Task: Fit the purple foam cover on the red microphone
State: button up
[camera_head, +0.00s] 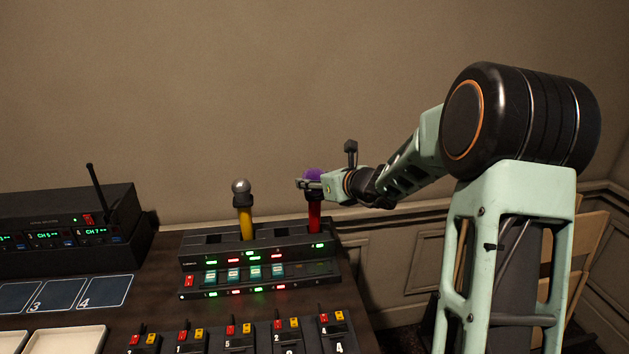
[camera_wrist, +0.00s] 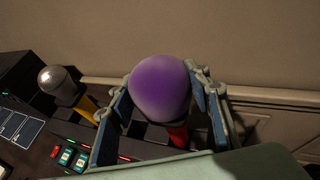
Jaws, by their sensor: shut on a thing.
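The purple foam cover (camera_wrist: 160,88) sits between my gripper's two fingers in the wrist view, and its top also shows in the head view (camera_head: 313,174). My gripper (camera_head: 311,184) is shut on it. The red microphone (camera_head: 314,216) stands upright in the right part of the rack, directly under the cover. In the wrist view its red handle (camera_wrist: 178,135) shows just below the cover. The microphone's head is hidden by the cover and the fingers. I cannot tell how deep the head sits in the cover.
A yellow microphone (camera_head: 245,222) with a bare grey head stands to the left in the same rack (camera_head: 280,242). A receiver (camera_head: 60,222) with an upright antenna is at the far left. Several belt packs (camera_head: 239,333) line the desk's front. The wall is behind.

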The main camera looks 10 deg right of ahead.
dwell(0.3)
jog(key=o, duration=0.8)
jog(key=shift+o, duration=0.3)
jog(key=o, duration=0.4)
jog(key=shift+c, duration=0.2)
jog(key=p+v, duration=0.1)
jog(key=v, duration=0.6)
